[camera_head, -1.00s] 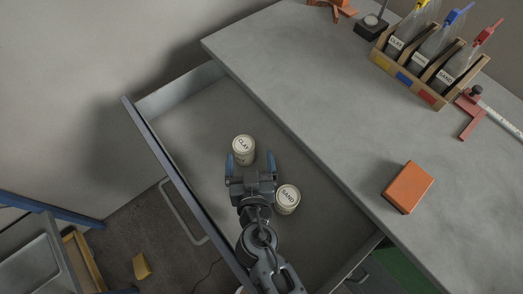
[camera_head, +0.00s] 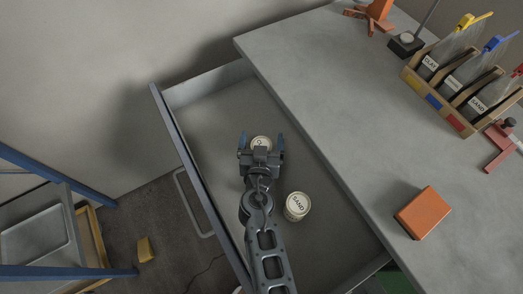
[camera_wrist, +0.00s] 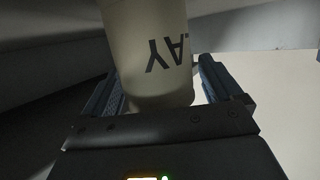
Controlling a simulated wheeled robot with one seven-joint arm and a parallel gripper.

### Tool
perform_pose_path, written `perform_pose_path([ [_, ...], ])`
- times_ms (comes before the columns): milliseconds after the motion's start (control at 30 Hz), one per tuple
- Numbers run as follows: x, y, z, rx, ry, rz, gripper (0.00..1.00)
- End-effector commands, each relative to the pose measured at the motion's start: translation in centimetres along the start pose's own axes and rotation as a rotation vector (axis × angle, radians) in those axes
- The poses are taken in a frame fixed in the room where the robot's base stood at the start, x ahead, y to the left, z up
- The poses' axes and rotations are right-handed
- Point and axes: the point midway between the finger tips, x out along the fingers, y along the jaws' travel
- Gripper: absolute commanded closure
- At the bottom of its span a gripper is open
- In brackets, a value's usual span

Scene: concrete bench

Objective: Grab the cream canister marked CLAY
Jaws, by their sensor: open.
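The cream canister marked CLAY (camera_head: 261,142) stands in the open drawer, its lower part hidden behind my gripper in the head view. In the wrist view the canister (camera_wrist: 150,60) fills the upper middle, with the letters "LAY" showing upside down. My gripper (camera_head: 261,139) is open, with one blue finger on each side of the canister. In the wrist view the fingers (camera_wrist: 160,82) flank its near end. I cannot tell whether either finger touches it.
A second cream canister marked SAND (camera_head: 297,206) stands in the drawer (camera_head: 207,88), right of my arm. The bench top (camera_head: 330,100) overhangs to the right, with an orange block (camera_head: 422,212) and a bottle rack (camera_head: 437,101). The drawer's far end is clear.

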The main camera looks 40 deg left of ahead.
Motion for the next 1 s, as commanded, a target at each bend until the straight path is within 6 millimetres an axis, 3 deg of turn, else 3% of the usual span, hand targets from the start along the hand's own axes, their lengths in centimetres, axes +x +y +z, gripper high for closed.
perform_pose_path([
  [200,0.05,0.0,-0.02,-0.001,0.0,0.0,0.08],
  [900,0.02,0.0,-0.02,-0.001,0.0,0.0,0.75],
  [1000,0.04,-0.03,-0.12,-0.001,0.002,0.0,0.78],
])
